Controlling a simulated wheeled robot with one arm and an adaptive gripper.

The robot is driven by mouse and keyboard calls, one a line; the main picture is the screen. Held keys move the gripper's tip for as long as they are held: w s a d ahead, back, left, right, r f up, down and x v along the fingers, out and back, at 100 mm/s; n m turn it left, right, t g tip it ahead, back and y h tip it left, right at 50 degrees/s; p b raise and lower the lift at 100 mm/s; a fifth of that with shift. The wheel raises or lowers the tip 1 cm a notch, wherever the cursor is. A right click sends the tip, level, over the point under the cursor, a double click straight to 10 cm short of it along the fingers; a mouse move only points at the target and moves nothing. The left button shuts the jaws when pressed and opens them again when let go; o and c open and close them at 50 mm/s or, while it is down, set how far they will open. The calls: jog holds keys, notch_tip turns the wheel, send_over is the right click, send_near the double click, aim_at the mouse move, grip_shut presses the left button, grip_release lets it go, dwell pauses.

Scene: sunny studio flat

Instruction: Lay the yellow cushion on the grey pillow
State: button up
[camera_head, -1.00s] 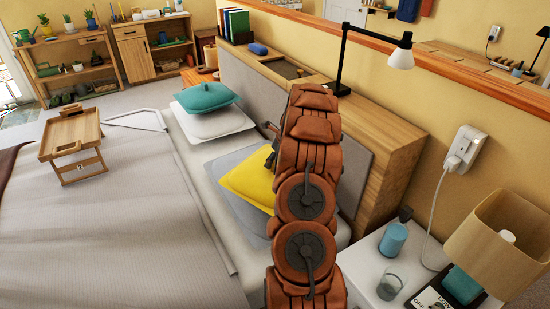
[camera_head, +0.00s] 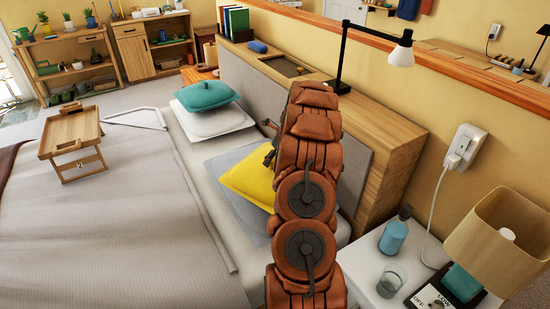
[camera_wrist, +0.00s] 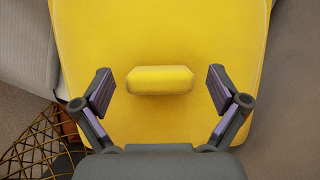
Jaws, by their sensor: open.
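The yellow cushion (camera_head: 247,180) lies on the grey pillow (camera_head: 231,203) at the headboard end of the bed, partly hidden behind my arm. The pillow's grey edge shows around the cushion's left and lower sides. In the wrist view the cushion (camera_wrist: 160,40) fills the middle, with a raised yellow grip block (camera_wrist: 160,80) on it. My gripper (camera_wrist: 160,88) is open, one finger on each side of the block, with a gap on both sides. In the head view my gripper is mostly hidden by my arm; only a dark part shows above the cushion.
A teal cushion (camera_head: 207,95) sits on a white pillow (camera_head: 214,123) farther along the bed. A wooden headboard (camera_head: 385,140) and a black lamp (camera_head: 345,55) stand to the right. A nightstand (camera_head: 365,262) holds a bottle and a glass. A wire basket (camera_wrist: 35,145) shows in the wrist view.

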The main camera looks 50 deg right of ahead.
jog(key=b+v, duration=0.2)
jog(key=v, duration=1)
jog(key=s+a+r+n+g+y, duration=0.15)
jog(key=a+r+n, duration=0.45)
jog(key=a, duration=1.1)
jog(key=s+a+r+n+g, duration=0.1)
jog(key=s+a+n+g, duration=0.15)
jog(key=a+n, duration=1.15)
jog(key=s+a+n, duration=0.6)
jog(key=s+a, duration=0.7)
jog(key=a, duration=0.1)
jog(key=s+a+f+n+g+h, duration=0.2)
jog(key=s+n, duration=0.6)
jog(key=s, duration=0.6)
jog(key=shift+a+n, duration=0.4)
jog(key=shift+a, duration=0.2)
jog(key=shift+f, duration=0.1)
jog(key=shift+r+p, duration=0.35)
jog(key=shift+r, duration=0.05)
